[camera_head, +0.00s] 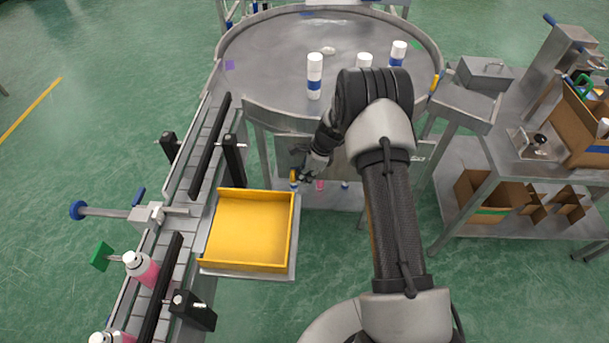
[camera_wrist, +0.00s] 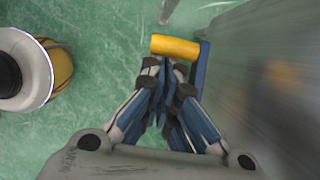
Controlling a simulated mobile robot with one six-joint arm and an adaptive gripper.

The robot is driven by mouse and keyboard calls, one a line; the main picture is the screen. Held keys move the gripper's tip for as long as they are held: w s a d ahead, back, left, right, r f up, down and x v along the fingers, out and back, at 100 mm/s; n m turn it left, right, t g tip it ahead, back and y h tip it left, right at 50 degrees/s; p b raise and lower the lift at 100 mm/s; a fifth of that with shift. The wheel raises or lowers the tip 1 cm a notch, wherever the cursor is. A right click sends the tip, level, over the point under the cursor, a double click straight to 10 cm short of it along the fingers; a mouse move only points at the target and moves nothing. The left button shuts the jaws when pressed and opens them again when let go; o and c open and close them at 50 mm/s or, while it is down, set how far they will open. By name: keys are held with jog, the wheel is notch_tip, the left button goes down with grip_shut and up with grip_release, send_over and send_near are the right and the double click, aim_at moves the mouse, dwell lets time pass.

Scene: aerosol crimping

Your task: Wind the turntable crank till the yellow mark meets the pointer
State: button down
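The turntable (camera_head: 290,45) is a round grey table with a raised rim at the top of the head view. A yellow mark (camera_head: 435,83) shows at its right rim, beside a small grey bracket; I cannot clearly make out the pointer. The crank's yellow handle (camera_wrist: 175,47) and blue arm (camera_wrist: 200,68) show in the wrist view. The handle also shows, small, in the head view (camera_head: 293,176) below the turntable's front. My gripper (camera_wrist: 163,68) has its fingers drawn together, with the handle just past the tips. It also shows in the head view (camera_head: 303,174), beside the handle. Contact is unclear.
White-and-blue cans (camera_head: 314,78) stand on the turntable. A conveyor (camera_head: 205,150) with pink bottles (camera_head: 143,268) runs along the left. A yellow tray (camera_head: 250,230) sits left of my arm. A workbench (camera_head: 520,185) with cardboard boxes (camera_head: 485,198) stands right.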

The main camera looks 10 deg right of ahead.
jog(key=shift+w+a+r+p, duration=0.15)
jog(key=shift+a+r+p, duration=0.1)
jog(key=shift+r+p, duration=0.25)
jog(key=d+p+v, duration=0.2)
jog(key=p+v, duration=0.3)
jog(key=v, duration=0.5)
jog(key=shift+s+f+p, duration=0.3)
jog(key=shift+f+p, duration=0.1)
jog(key=shift+f, duration=0.05)
dwell(0.4)
